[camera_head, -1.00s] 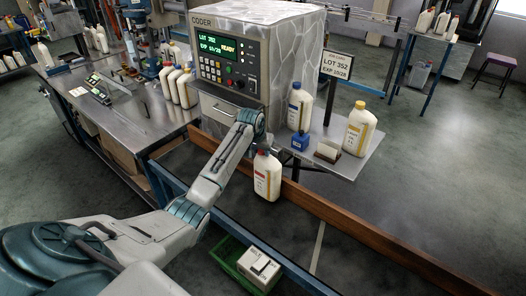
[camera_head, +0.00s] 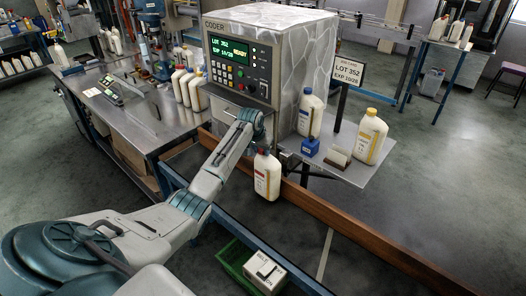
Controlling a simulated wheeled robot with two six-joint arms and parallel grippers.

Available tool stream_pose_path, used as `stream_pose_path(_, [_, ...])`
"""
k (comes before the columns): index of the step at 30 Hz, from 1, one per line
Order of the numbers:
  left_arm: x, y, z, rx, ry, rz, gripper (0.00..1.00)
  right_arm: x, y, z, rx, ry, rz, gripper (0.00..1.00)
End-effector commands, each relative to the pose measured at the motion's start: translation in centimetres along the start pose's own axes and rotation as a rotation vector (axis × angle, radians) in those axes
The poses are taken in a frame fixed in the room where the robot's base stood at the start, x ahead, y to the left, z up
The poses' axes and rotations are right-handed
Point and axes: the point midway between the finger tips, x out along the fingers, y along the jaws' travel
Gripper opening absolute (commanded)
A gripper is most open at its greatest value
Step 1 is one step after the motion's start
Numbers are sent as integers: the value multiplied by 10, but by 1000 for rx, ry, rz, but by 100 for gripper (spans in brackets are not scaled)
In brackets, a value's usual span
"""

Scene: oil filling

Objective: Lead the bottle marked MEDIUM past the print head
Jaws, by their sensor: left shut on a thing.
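A white bottle with a red cap and an orange-red label (camera_head: 267,178) hangs upright from my left gripper (camera_head: 262,146), in front of the coder (camera_head: 268,75). The gripper is shut on the bottle's top; its fingers are small and dark here. A blue-capped bottle (camera_head: 309,116) and a yellow-capped bottle (camera_head: 370,138) stand on the metal shelf at the coder's right. The label words are too small to read, so I cannot tell which is marked MEDIUM. I cannot make out the print head clearly. My right gripper is not in view.
A wooden rail (camera_head: 335,222) runs diagonally below the shelf. Several bottles (camera_head: 188,88) stand left of the coder. A green crate (camera_head: 238,259) is below.

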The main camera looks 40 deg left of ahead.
Motion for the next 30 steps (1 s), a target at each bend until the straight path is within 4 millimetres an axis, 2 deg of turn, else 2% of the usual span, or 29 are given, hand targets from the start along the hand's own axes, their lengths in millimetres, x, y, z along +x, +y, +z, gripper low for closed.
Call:
stream_pose_path(15, [1, -31, -10, 0, 6, -1, 0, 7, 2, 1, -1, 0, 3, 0])
stream_pose_path(30, [4, -53, -15, -1, 6, 0, 0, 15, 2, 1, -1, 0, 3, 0])
